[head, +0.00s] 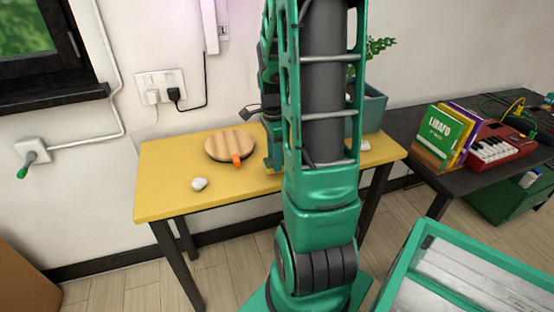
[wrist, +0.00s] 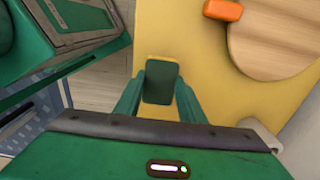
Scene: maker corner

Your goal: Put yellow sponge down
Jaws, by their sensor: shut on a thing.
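My gripper (wrist: 159,88) is shut on the yellow sponge (wrist: 161,82), which shows its dark green face and a thin yellow edge between the two green fingers in the wrist view. The sponge appears over the yellow table (head: 165,198), close to its edge; the table also fills the middle of the wrist view (wrist: 190,50). I cannot tell whether the sponge touches the tabletop. In the head view my own arm hides the sponge and most of the gripper.
A round wooden board (head: 226,143) lies on the table with an orange object (head: 236,159) at its edge. A white lump (head: 199,184) lies at the front left; another (head: 364,146) is at the right. A planter (head: 374,112) stands behind my arm. The table's left end looks clear.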

